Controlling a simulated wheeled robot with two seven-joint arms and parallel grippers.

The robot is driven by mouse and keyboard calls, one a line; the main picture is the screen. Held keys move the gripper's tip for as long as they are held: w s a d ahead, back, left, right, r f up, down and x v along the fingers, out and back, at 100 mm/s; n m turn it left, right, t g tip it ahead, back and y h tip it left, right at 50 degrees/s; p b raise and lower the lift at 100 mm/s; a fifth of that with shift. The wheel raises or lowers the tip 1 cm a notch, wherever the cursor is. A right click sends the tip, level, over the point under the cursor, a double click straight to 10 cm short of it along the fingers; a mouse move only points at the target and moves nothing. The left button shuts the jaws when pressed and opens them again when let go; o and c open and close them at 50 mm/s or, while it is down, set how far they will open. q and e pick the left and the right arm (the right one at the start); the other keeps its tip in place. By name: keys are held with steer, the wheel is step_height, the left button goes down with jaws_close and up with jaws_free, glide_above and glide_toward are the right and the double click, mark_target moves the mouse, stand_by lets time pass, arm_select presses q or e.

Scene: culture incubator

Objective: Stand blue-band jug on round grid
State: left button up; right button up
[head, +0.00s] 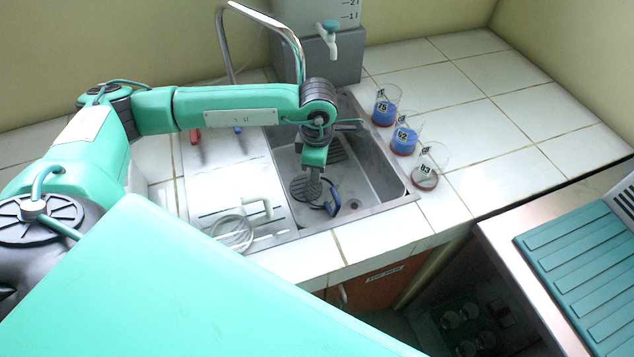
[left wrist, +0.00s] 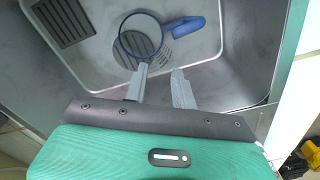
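The blue-band jug (left wrist: 183,28) is in the sink, its blue rim and blue handle seen from above in the left wrist view. Its blue handle also shows in the head view (head: 333,209). The dark slotted round grid (left wrist: 138,45) shows through the jug's ring; I cannot tell whether the jug rests on it. In the head view the round grid (head: 299,188) is partly hidden by my left gripper (head: 314,194). My left gripper (left wrist: 161,74) points down into the sink, its fingers apart with nothing between them, close to the jug's rim. My right gripper is out of view.
The sink's rim (head: 395,202) surrounds the gripper. A square slotted grid (left wrist: 65,20) lies in the basin. Three labelled beakers (head: 403,141) stand right of the sink. A curved tap (head: 296,45) and a grey tank (head: 345,60) are behind. White tiles at right are clear.

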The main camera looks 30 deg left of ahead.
arm_select(q)
steer(key=shift+r, duration=1.85)
